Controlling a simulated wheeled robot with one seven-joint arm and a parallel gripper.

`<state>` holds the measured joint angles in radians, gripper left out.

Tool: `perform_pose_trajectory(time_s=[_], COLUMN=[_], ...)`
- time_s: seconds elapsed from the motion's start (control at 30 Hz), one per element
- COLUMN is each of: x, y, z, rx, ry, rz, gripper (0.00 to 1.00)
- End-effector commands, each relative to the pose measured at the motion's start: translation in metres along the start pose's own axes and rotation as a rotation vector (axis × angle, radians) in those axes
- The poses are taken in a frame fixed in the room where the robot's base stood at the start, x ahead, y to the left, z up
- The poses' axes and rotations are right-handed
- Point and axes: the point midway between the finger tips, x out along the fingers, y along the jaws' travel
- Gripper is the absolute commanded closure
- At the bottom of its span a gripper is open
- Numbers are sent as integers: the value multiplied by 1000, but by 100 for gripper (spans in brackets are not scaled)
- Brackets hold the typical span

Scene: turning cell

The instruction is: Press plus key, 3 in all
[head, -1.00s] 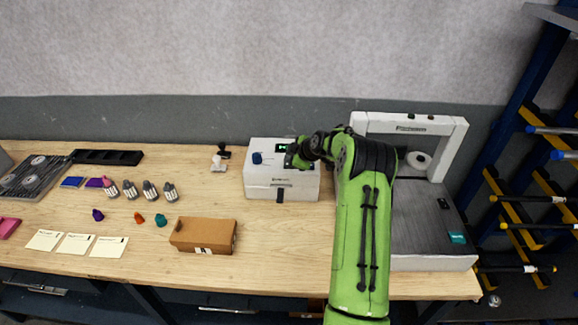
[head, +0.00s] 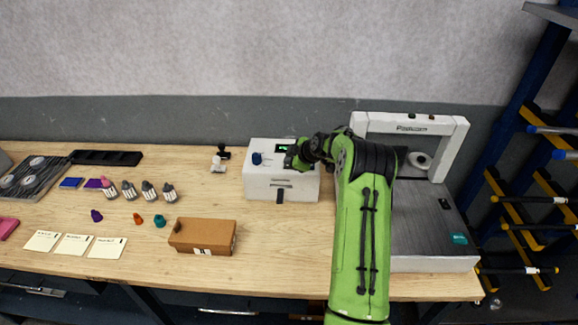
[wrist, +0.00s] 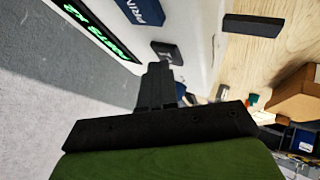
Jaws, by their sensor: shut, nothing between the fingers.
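The white box-shaped device (head: 257,182) stands on the bench with a blue knob-like part (head: 257,158) and a dark display on top. In the wrist view its display (wrist: 92,25) shows green characters, tilted, that seem to end in "x2". A blue key marked PRINT (wrist: 143,10) and a small dark key (wrist: 168,52) are on the device's top. My gripper (wrist: 160,72) is shut and empty, its tips right at the dark key. I cannot tell whether they touch it. In the head view my gripper (head: 293,161) hides part of the device's top.
A brown carton (head: 203,236) lies front left of the device. A grey machine with a white arch (head: 450,155) stands to the right. A black and white stamp-like item (head: 219,163) is left of the device. Bare bench lies between device and carton.

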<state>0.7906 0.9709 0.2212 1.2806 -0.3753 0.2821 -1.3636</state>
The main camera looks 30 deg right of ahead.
Motion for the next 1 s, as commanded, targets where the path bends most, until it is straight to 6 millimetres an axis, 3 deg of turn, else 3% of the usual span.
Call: perform_pose_trajectory(time_s=[0.47, 1.0], x=[1, -10], y=[-1, 8], z=[1, -7], rx=[1, 1], ry=[-1, -1], rz=[-2, -1], gripper=[100, 100])
